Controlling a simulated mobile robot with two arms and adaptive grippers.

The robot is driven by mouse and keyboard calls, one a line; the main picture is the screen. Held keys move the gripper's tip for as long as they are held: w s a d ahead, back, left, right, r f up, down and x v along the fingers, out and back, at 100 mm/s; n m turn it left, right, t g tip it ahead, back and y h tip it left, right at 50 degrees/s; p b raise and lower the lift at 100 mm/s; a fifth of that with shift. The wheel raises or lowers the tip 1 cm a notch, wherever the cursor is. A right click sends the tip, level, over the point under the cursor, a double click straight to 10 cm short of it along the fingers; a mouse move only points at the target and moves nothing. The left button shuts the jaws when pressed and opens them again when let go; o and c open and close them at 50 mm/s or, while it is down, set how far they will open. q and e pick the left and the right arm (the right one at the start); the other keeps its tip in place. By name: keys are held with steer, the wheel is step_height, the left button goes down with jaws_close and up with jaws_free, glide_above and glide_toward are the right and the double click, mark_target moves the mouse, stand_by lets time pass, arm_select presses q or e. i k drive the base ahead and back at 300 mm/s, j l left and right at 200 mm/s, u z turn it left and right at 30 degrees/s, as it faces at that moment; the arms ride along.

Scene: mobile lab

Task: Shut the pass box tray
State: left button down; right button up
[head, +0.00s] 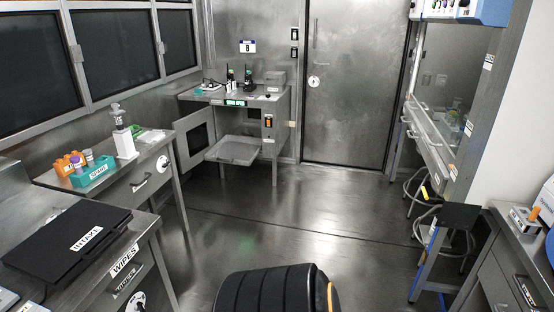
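The pass box (282,118) is a grey metal cabinet at the back, left of the closed metal door. Its tray (233,151) is a flat grey shelf that sticks out at the front, low in the opening. The pass box door (194,143), a panel with a dark window, stands swung open to the left of the tray. A green lit sign (236,102) is on the front edge of the top. The tray looks empty. Neither of my grippers is in view.
Benches with a black case (68,240), a teal rack (92,172) and a pump bottle (121,132) line the left. A stool (447,222) and benches stand at the right.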

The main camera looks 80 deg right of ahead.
mark_target(231, 149)
steer(key=z, duration=2.3)
steer(key=i+z, duration=0.3)
steer(key=i, duration=0.35)
steer(key=i+z, duration=0.25)
steer(key=i, duration=0.45)
steer(key=i+j+z, duration=0.3)
steer(key=i, duration=0.35)
steer(key=i+u, duration=0.3)
steer(key=i, duration=0.45)
steer(key=i+l+u, duration=0.1)
steer(key=i+u, duration=0.2)
steer(key=i, duration=0.4)
